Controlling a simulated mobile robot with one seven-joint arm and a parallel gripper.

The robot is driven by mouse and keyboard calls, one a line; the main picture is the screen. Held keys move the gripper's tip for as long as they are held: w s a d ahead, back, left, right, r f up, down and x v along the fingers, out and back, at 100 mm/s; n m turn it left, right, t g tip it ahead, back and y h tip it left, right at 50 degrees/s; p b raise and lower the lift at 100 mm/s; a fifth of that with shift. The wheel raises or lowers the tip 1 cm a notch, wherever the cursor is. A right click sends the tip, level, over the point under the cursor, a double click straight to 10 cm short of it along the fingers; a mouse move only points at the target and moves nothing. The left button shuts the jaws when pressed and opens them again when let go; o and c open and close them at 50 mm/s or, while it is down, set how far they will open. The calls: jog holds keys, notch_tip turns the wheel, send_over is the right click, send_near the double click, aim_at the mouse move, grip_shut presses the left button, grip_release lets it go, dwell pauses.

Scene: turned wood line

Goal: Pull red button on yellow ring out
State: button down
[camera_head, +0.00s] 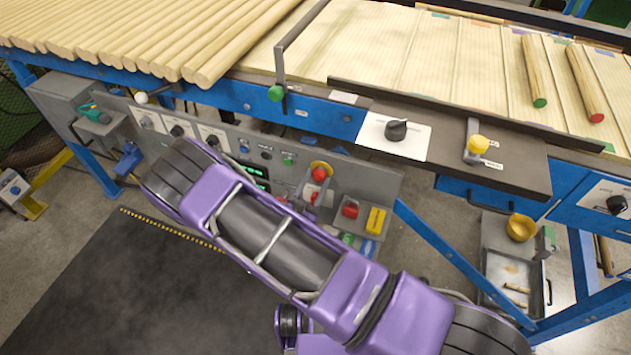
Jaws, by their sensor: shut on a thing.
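The red button (319,174) sits in front of the yellow ring (322,165) on the grey control panel, just above my purple arm. My gripper (314,188) shows only as a small grey part with some red at the button's lower side. It is shut on the red button. Most of the gripper and wrist is hidden behind my arm. The picture is too small to tell whether the button is pushed in or out.
Another red button (350,209) and a yellow label (375,221) are right of the gripper. Above runs the blue-edged conveyor with wooden rods (150,40). A dark mat (110,290) lies on the floor.

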jog(key=shift+s, duration=0.1)
jog(key=shift+v, duration=0.8)
jog(key=shift+c, duration=1.5)
grip_release()
jog(key=shift+a, duration=0.1)
jog(key=shift+s, duration=0.15)
jog(key=v, duration=1.7)
jog(key=shift+b, duration=0.35)
jog(key=shift+r, duration=0.15)
